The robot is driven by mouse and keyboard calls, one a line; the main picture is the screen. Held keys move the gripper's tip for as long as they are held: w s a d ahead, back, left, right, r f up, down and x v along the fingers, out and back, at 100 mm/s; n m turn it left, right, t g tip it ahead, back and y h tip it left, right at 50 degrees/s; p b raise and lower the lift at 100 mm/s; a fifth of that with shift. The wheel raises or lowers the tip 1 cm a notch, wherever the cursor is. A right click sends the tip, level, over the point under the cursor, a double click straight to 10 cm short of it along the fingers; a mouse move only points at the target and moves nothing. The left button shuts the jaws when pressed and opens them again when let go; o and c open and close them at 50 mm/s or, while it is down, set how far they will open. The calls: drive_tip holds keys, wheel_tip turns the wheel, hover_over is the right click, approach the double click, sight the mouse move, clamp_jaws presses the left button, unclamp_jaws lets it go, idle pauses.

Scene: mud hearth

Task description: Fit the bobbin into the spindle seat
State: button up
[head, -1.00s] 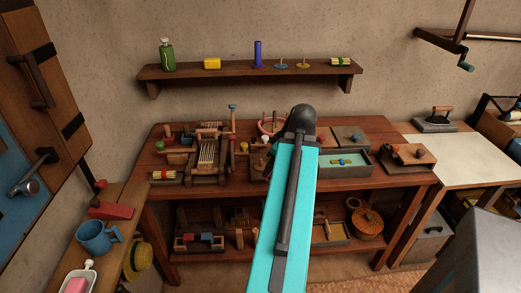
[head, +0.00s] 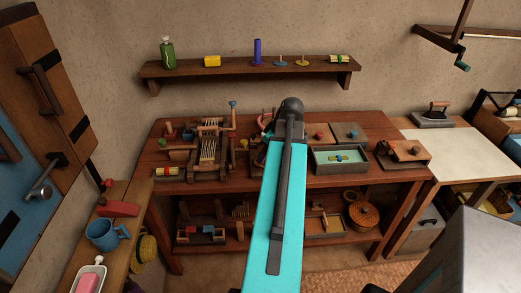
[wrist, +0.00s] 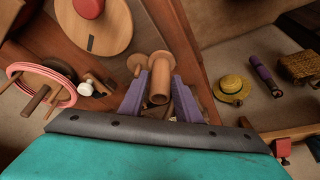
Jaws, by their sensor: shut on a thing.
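The bobbin (wrist: 160,78), a pale wooden spool with a flanged end, sits between the two purple fingers of my gripper (wrist: 158,92) in the wrist view. The gripper is shut on it and holds it over or near a wooden edge; the height is unclear. In the wrist view a pink-rimmed wheel (wrist: 20,76) with wooden pegs lies to the left, and a round wooden disc with a red knob (wrist: 96,28) lies at upper left. I cannot tell which part is the spindle seat. In the head view my arm hides the gripper and bobbin.
The workbench (head: 400,182) carries a wooden loom-like frame (head: 208,150) left of my arm and a grey tray (head: 340,172) to its right. A wall shelf (head: 225,72) with small items is behind. A blue mug (head: 104,236) stands at front left.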

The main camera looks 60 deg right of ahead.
drive_tip(key=shift+w+d+f+p, duration=0.15)
drive_tip(key=shift+w+d+p, duration=0.3)
drive_tip(key=shift+w+d, duration=0.85)
drive_tip(key=shift+w+d+f+p, duration=0.15)
drive_tip(key=shift+w+d+p, duration=0.3)
drive_tip(key=shift+w+d, duration=0.75)
drive_tip(key=shift+a, duration=0.1)
drive_tip(key=shift+f+p, duration=0.8)
drive_tip(key=shift+f, duration=0.95)
drive_tip(key=shift+f, duration=0.2)
drive_tip(key=o, duration=1)
drive_tip(key=shift+r, duration=0.25)
drive_tip(key=shift+b+v, duration=1.35)
drive_tip(key=shift+v, duration=4.6)
